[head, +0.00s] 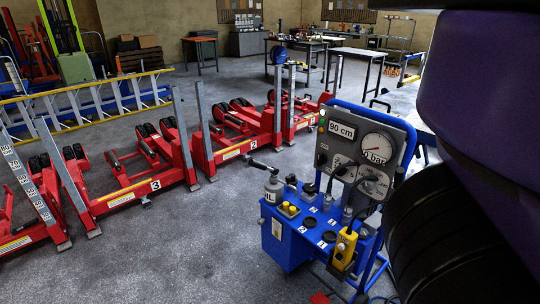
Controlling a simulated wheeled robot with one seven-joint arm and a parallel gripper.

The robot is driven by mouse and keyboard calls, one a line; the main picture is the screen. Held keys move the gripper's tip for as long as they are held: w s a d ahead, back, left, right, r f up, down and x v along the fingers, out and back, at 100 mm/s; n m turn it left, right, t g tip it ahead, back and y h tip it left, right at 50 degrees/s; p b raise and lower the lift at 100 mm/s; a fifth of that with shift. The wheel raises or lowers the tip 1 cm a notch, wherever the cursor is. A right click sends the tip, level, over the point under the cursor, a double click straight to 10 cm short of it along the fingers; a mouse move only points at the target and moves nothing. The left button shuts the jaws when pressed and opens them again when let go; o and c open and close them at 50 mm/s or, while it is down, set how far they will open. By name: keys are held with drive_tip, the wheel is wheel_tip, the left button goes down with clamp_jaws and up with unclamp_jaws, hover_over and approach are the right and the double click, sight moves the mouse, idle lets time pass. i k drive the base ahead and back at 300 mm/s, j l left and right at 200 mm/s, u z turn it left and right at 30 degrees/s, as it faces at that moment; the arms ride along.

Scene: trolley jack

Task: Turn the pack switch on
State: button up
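The blue power pack (284,246) stands on the floor right of the picture's middle. Its upright grey panel (392,147) carries a "90 cm" display (341,131), a round gauge (376,148) reading 0 bar, and several dark knobs or levers with small dials. I cannot tell which of these is the pack switch, nor its position. A yellow hand control (344,248) hangs at the pack's front. My gripper is not in view.
Red wheel lifts (140,190) with grey posts stand in a row on the left. A large purple and black shape fills the right side, close beside the pack. Grey floor is clear in the front left.

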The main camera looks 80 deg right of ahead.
sight(322, 158)
drive_tip(key=i+z, duration=0.25)
drive_tip(key=i, duration=0.2)
drive_tip(key=i+j+z, duration=0.3)
drive_tip(key=i, duration=0.15)
drive_tip(key=i+j+z, duration=0.25)
drive_tip(key=i, duration=0.2)
drive_tip(key=z, duration=1.3)
